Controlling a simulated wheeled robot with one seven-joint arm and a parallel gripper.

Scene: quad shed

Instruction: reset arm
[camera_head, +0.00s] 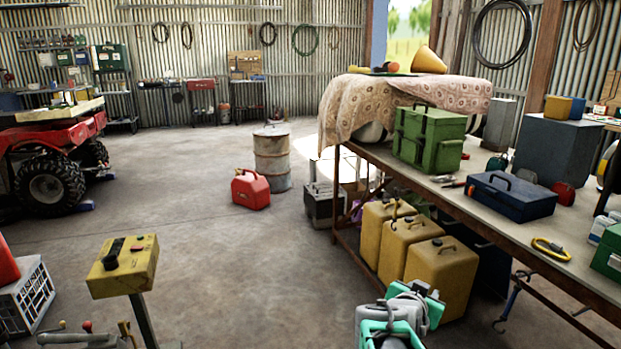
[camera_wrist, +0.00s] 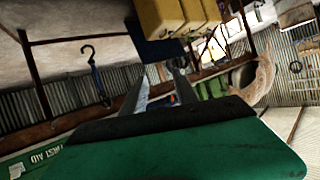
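In the wrist view my gripper (camera_wrist: 163,76) shows as two grey fingers rising from a dark bar and a broad green body. The fingers stand apart and I see nothing held between them. In the head view, teal and grey parts of my arm show at the bottom, right of centre, in front of the yellow cans (camera_head: 440,272). The fingertips cannot be made out clearly there. In the wrist view the yellow cans (camera_wrist: 180,14) appear at the top, beyond the fingers, and the scene is strongly tilted.
The workbench (camera_head: 490,212) on the right holds a green toolbox (camera_head: 428,138), a dark blue toolbox (camera_head: 510,197) and a yellow carabiner (camera_head: 551,249). A yellow control box (camera_head: 123,267) stands at front left. A red jerry can (camera_head: 250,189) and a drum (camera_head: 272,157) stand behind open floor.

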